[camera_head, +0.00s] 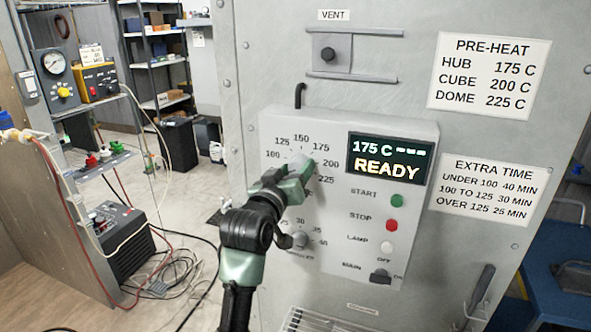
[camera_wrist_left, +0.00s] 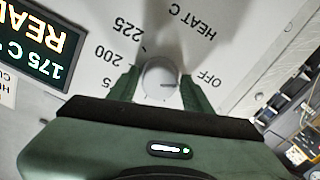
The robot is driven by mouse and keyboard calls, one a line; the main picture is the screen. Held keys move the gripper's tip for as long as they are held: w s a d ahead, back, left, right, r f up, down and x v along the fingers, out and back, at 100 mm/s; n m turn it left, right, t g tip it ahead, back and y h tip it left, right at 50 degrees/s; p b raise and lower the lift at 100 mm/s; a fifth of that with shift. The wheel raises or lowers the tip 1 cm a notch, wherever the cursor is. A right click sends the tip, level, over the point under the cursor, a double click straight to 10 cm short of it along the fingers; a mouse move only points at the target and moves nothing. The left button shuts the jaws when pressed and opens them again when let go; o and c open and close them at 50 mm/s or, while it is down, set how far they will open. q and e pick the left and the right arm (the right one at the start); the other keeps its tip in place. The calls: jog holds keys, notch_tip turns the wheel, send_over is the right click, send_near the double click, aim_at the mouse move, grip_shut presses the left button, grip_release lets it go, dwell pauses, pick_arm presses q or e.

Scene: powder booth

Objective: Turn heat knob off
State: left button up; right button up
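The heat knob (camera_wrist_left: 158,74) is a round pale knob on the grey control box (camera_head: 350,270). My left gripper (camera_head: 303,168) reaches the dial from the lower left. In the left wrist view its green fingers (camera_wrist_left: 160,88) stand on both sides of the knob and appear to touch it. The gripper hides the dial's lower left in the head view. The display (camera_head: 389,160) reads 175 C and READY. My right gripper is not in view.
A second knob (camera_head: 297,240) sits below, partly behind my left wrist. START (camera_head: 397,201), STOP (camera_head: 392,225) and LAMP (camera_head: 387,248) buttons and a MAIN switch (camera_head: 381,275) line the right side. Cables (camera_head: 165,270) lie on the floor at left.

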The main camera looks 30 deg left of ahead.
pick_arm(q)
jog(key=shift+o, duration=0.2)
jog(key=shift+s, duration=0.3)
jog(key=b+v, duration=0.3)
jog(key=v, duration=0.4)
jog(key=shift+s, duration=0.1)
